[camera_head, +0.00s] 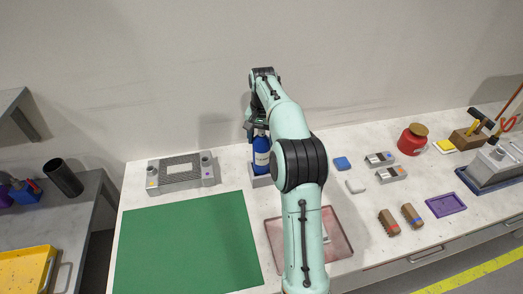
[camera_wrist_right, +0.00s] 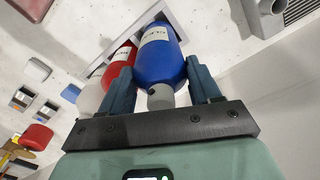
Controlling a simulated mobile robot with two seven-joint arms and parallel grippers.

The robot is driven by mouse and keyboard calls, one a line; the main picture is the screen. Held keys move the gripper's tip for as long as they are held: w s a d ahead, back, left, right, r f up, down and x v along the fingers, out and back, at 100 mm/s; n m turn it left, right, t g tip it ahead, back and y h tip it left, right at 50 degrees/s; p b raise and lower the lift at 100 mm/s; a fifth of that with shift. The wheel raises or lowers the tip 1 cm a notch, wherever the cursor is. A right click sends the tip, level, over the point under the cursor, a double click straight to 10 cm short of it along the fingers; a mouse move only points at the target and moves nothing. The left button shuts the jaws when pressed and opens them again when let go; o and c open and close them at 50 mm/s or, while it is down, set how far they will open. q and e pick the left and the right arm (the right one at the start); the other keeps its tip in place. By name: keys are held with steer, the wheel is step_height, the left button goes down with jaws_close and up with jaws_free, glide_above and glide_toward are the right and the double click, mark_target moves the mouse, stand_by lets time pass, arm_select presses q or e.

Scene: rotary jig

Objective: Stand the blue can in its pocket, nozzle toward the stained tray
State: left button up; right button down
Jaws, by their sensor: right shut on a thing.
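The blue can (camera_head: 261,150) has a white label and stands roughly upright at the back of the table, above a grey holder (camera_head: 258,181). My right gripper (camera_head: 258,129) is shut on its upper part. In the wrist view the blue can (camera_wrist_right: 160,55) is between both fingers (camera_wrist_right: 162,80), its grey nozzle end (camera_wrist_right: 160,97) facing the camera. I cannot tell which way the nozzle points, or whether the can's base is seated in the pocket. The pinkish tray (camera_head: 275,236), likely the stained one, is partly hidden by my arm. My left gripper is not in view.
A red can (camera_wrist_right: 122,54) and a whitish can (camera_wrist_right: 91,97) stand close beside the blue one. A grey jig block (camera_head: 180,173) and green mat (camera_head: 185,245) are at left. Blocks, a red jar (camera_head: 412,138) and a purple tray (camera_head: 446,205) are at right.

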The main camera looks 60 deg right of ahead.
step_height(320, 180, down, 4)
steer(key=shift+s+f+b, duration=0.1)
steer(key=shift+f+b, duration=0.05)
steer(key=shift+b, duration=0.3)
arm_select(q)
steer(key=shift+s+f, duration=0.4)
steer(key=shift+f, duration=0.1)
arm_select(e)
steer(key=shift+f, duration=0.15)
steer(key=c, duration=0.5)
jaws_free()
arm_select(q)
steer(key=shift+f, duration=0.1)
arm_select(e)
step_height(320, 180, up, 12)
steer(key=p, duration=0.3)
steer(key=shift+r, duration=0.25)
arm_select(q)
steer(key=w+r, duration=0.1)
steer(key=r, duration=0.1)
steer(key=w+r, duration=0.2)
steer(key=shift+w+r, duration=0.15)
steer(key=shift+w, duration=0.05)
